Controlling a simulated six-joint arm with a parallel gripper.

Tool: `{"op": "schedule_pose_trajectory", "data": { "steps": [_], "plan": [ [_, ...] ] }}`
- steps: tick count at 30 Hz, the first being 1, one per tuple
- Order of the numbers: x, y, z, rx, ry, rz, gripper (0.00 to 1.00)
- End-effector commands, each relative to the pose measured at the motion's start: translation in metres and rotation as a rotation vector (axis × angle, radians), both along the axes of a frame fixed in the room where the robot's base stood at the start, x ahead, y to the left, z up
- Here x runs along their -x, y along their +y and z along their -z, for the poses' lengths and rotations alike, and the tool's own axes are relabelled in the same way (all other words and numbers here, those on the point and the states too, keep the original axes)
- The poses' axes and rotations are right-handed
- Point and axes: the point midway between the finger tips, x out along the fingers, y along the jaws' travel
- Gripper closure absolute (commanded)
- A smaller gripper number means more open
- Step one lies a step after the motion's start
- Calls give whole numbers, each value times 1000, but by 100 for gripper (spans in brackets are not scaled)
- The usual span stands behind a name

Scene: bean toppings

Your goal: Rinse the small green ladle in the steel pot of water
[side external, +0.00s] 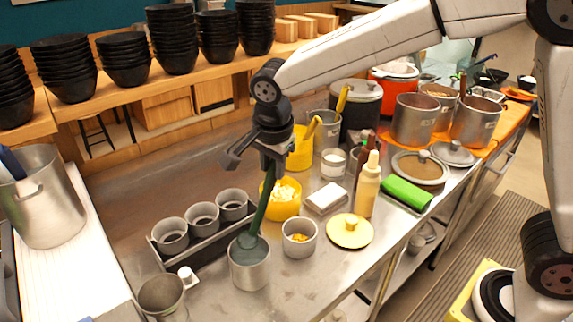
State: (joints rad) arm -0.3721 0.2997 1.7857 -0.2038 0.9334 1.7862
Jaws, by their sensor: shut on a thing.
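The small green ladle (258,218) hangs nearly upright from my gripper (270,158), which is shut on the top of its handle. The ladle's lower end is inside the steel pot (250,272) at the front of the steel counter. The bluish-green surface at the pot's mouth is partly the ladle's bowl; I cannot clearly tell bowl from water, or whether the ladle touches the pot's wall.
A rack of steel cups (203,216) stands left of the pot. A small steel cup with yellow topping (299,239) is to its right, a yellow container (281,205) behind. A yellow lid (350,231) and a squeeze bottle (368,190) are further right.

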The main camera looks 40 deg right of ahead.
Motion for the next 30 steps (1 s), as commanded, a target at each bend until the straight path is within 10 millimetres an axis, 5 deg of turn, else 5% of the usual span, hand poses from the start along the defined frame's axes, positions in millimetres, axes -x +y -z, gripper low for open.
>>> {"op": "schedule_pose_trajectory", "data": {
  "steps": [8,30],
  "plan": [
    [0,0,0,1,-9,-24,100],
    [0,0,0,23,-149,-427,100]
  ]
}}
